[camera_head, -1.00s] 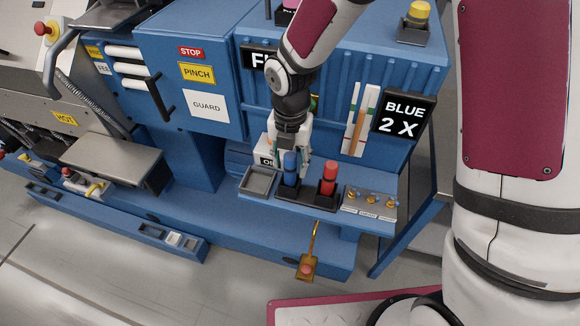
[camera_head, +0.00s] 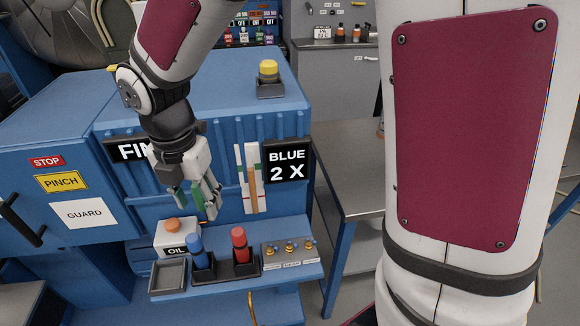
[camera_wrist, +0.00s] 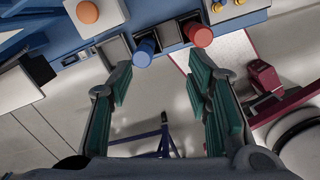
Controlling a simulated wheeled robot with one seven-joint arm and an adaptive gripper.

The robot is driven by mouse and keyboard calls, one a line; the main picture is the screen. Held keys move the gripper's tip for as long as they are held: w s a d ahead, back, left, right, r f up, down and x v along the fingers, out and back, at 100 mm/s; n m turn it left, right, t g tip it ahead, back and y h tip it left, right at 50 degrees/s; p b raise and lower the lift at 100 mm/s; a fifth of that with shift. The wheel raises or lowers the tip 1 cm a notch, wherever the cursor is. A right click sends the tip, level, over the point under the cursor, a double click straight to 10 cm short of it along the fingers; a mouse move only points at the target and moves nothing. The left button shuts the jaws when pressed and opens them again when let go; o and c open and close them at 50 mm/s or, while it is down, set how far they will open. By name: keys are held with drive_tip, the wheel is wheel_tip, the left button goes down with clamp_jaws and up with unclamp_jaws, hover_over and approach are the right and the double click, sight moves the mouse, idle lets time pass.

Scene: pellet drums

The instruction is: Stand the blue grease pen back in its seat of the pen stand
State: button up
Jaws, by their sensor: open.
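The blue grease pen (camera_head: 195,246) stands about upright in the left seat of the black pen stand (camera_head: 226,271). The red pen (camera_head: 240,246) stands in the seat to its right. My gripper (camera_head: 196,210) is open and empty, above the shelf and clear of both pens. In the wrist view the blue pen (camera_wrist: 146,46) and the red pen (camera_wrist: 199,36) show end-on beyond the spread fingers of my gripper (camera_wrist: 160,75). The bottoms of the pens are hidden inside the stand.
A grey empty tray (camera_head: 168,276) is left of the stand, with the white OIL box (camera_head: 178,237) behind it. A panel with brass fittings (camera_head: 290,252) is to the right. The blue machine wall with the BLUE 2 X sign (camera_head: 287,163) rises behind the shelf.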

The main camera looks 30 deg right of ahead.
drive_tip(key=s+d+r+m+t, duration=0.2)
drive_tip(key=s+d+r+m, duration=0.4)
drive_tip(key=m, duration=0.8)
drive_tip(key=s+d+r+m+t, duration=0.2)
drive_tip(key=s+d+r+m, duration=0.5)
drive_tip(key=m, duration=0.6)
drive_tip(key=s+r, duration=0.1)
drive_tip(key=s, duration=0.1)
drive_tip(key=shift+s+m+t, duration=0.35)
drive_tip(key=shift+m+t, duration=0.05)
drive_tip(key=shift+w+f+b, duration=0.4)
